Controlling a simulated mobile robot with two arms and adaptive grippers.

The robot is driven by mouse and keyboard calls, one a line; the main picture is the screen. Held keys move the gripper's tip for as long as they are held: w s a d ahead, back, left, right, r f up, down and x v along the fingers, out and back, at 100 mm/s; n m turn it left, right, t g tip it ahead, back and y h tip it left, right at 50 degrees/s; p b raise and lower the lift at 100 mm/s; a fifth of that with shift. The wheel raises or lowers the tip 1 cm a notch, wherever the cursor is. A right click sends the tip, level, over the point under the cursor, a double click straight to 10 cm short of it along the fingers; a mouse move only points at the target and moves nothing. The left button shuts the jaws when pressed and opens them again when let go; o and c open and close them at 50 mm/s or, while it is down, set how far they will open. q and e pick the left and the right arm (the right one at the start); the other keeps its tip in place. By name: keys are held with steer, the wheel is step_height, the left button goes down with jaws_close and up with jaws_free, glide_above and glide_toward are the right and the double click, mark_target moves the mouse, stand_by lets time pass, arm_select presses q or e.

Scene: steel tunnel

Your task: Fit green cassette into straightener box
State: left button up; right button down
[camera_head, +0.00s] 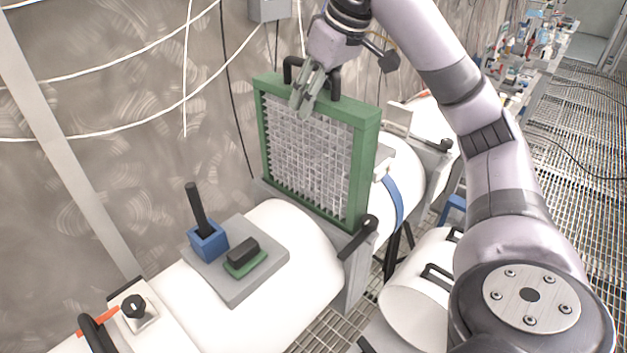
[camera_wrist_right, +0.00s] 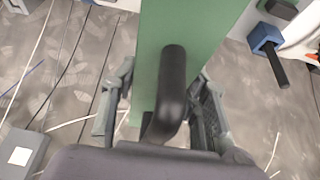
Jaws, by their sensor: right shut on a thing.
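The green cassette (camera_head: 368,150) is upright, a green frame around a pale grey grid, with a black handle (camera_head: 292,66) on top. My right gripper (camera_head: 304,98) is at this handle, and its jaws are shut on it. In the right wrist view the handle (camera_wrist_right: 173,85) stands between the two fingers, with the green frame (camera_wrist_right: 190,30) behind. The straightener box (camera_head: 352,278) is a grey housing across the white pipe. The cassette's lower edge is at its top; how deep it sits is hidden. My left gripper is out of view.
A grey plate (camera_head: 233,285) on the pipe bears a blue holder (camera_head: 208,243) with a black handle and a green block (camera_head: 246,263) with a black grip. A black-handled lever (camera_head: 358,238) is close beside the cassette. A wall with cables is behind.

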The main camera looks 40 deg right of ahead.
mark_target(314, 185)
step_height(314, 185, down, 14)
steer(key=b, duration=0.3)
steer(key=shift+w+f+b, duration=0.15)
steer(key=shift+f+b, duration=0.15)
steer(key=shift+f, duration=0.15)
steer(key=shift+f+b, duration=0.35)
steer(key=shift+f, duration=1.75)
steer(key=shift+f, duration=0.5)
steer(key=shift+f+b, duration=0.1)
steer(key=shift+b, duration=0.2)
steer(key=c, duration=0.9)
jaws_free()
steer(key=shift+c, duration=0.2)
